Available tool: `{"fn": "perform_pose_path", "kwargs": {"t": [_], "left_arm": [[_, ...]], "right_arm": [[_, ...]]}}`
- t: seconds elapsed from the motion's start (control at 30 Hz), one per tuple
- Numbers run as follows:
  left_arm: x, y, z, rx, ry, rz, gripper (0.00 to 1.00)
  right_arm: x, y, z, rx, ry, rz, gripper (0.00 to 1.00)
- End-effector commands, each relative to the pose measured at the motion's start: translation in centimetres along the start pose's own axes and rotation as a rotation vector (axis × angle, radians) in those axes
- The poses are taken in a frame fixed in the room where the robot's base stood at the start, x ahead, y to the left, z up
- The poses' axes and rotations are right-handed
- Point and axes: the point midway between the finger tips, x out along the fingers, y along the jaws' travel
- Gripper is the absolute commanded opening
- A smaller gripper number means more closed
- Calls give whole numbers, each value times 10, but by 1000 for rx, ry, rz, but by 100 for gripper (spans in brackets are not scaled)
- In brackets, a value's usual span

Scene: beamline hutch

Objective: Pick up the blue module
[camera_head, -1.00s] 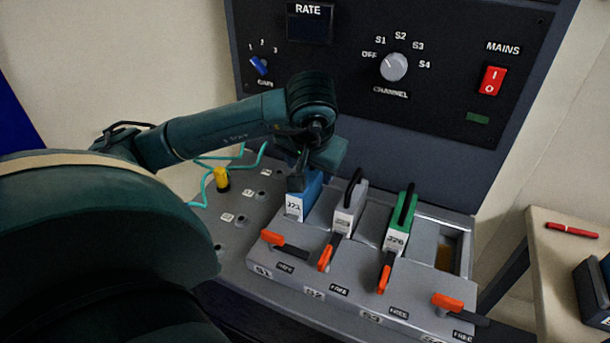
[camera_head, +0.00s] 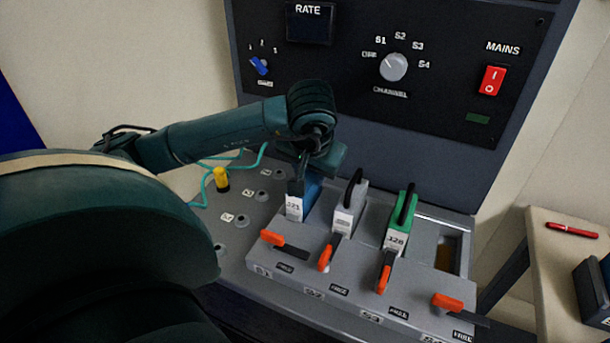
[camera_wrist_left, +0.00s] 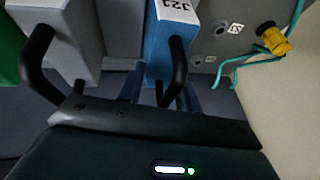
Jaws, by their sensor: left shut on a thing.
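The blue module (camera_head: 313,194) sits in the leftmost slot, S1, of the grey rack, with a white label on its front. In the left wrist view the blue module (camera_wrist_left: 158,42) shows its black handle reaching between my fingers. My left gripper (camera_head: 299,184) is over the module's top, shut on its handle; the gripper hides most of the handle in the head view. In the left wrist view the left gripper's fingers (camera_wrist_left: 160,94) stand either side of the handle. My right gripper is not in view.
A grey module (camera_head: 347,208) and a green module (camera_head: 399,224) with black handles stand to the right. Orange-tipped levers line the rack front (camera_head: 345,302). A yellow plug (camera_head: 221,180) with a teal cable is on the left. The control panel (camera_head: 440,110) rises close behind.

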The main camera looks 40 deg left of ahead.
Motion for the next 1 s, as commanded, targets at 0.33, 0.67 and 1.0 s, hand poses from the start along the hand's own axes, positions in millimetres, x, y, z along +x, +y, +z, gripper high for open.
{"fn": "perform_pose_path", "kwargs": {"t": [0.33,0.67,1.0], "left_arm": [[-4,-1,-2,-1,3,-1,6],[-40,-9,-18,-3,8,0,0],[-85,-19,-36,-1,5,-1,0]], "right_arm": [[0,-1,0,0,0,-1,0],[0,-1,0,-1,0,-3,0],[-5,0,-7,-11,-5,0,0]]}}
